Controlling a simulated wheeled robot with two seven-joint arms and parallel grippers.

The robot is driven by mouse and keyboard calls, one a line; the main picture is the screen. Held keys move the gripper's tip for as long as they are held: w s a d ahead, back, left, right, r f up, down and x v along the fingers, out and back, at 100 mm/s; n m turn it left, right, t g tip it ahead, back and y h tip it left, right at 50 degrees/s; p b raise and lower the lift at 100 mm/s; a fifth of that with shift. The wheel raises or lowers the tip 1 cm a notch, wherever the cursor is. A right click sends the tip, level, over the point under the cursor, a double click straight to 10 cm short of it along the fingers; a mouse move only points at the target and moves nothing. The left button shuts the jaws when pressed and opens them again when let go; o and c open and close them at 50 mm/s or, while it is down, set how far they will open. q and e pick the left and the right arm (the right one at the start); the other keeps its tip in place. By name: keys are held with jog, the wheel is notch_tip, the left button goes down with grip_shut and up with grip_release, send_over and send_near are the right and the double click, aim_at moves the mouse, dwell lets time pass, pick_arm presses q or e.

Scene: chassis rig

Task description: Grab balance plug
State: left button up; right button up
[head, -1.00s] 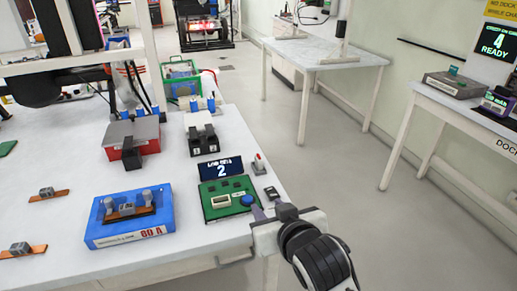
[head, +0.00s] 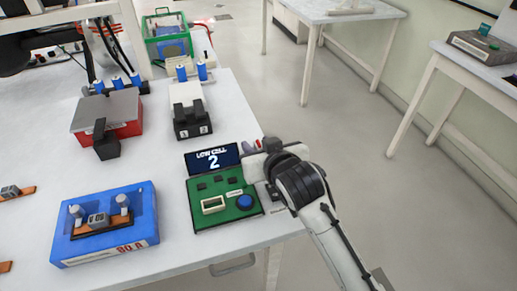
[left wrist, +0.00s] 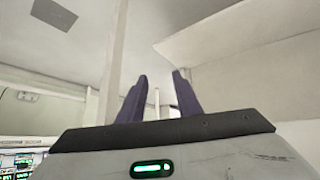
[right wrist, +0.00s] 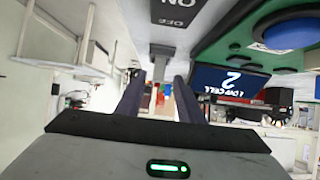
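A green board (head: 224,204) lies near the table's right edge, with a blue button (head: 245,202), a cream rectangular socket (head: 213,205) and a display (head: 213,159) reading "LOW CELL 2". I cannot tell for sure which part is the balance plug. My right gripper (head: 250,149) is over the board's right side, by a small red-tipped switch (head: 257,144) that it partly hides. In the right wrist view its fingers (right wrist: 158,84) are apart, with an ON/OFF plate (right wrist: 180,22) above them in the picture. My left gripper (left wrist: 158,78) is open and empty, away from the table.
A blue tray (head: 145,225) holds a copper strip with posts. Behind are a red box (head: 120,128) with a grey lid and a black-and-white unit (head: 190,110). Open floor (head: 350,170) lies right of the table, before another bench (head: 470,75).

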aim_at(258, 142)
jog(key=x, duration=0.4)
jog(key=shift+w, duration=0.5)
jog(key=shift+d, duration=0.1)
grip_shut()
